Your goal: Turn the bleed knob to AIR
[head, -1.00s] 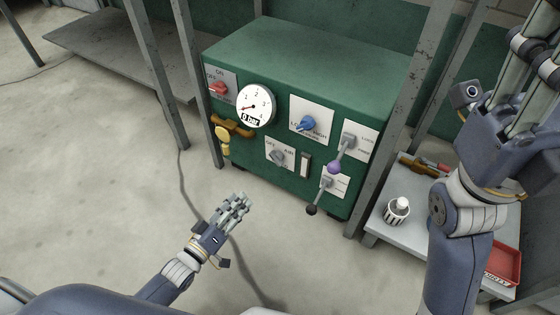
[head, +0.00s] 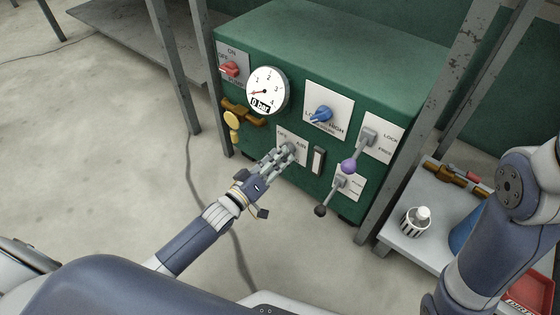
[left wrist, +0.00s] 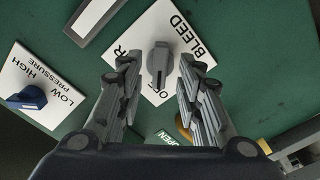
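The grey bleed knob (left wrist: 160,62) sits on its white plate, marked BLEED, with OFF and a partly covered AIR label, in the left wrist view. In that view the knob's bar points toward the OFF lettering. In the head view the bleed plate (head: 299,145) is low on the green panel, and my fingers partly cover the knob. My left gripper (head: 284,153) is at the plate. In the left wrist view its fingers (left wrist: 158,80) are spread on both sides of the knob, with gaps, not closed on it. My right arm (head: 505,220) shows at the right; its gripper is out of view.
The green cabinet (head: 330,42) also carries a red switch (head: 229,69), a gauge (head: 267,91) reading 0 bar, a blue pressure knob (head: 321,115) and a lever with a purple ball (head: 348,166).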

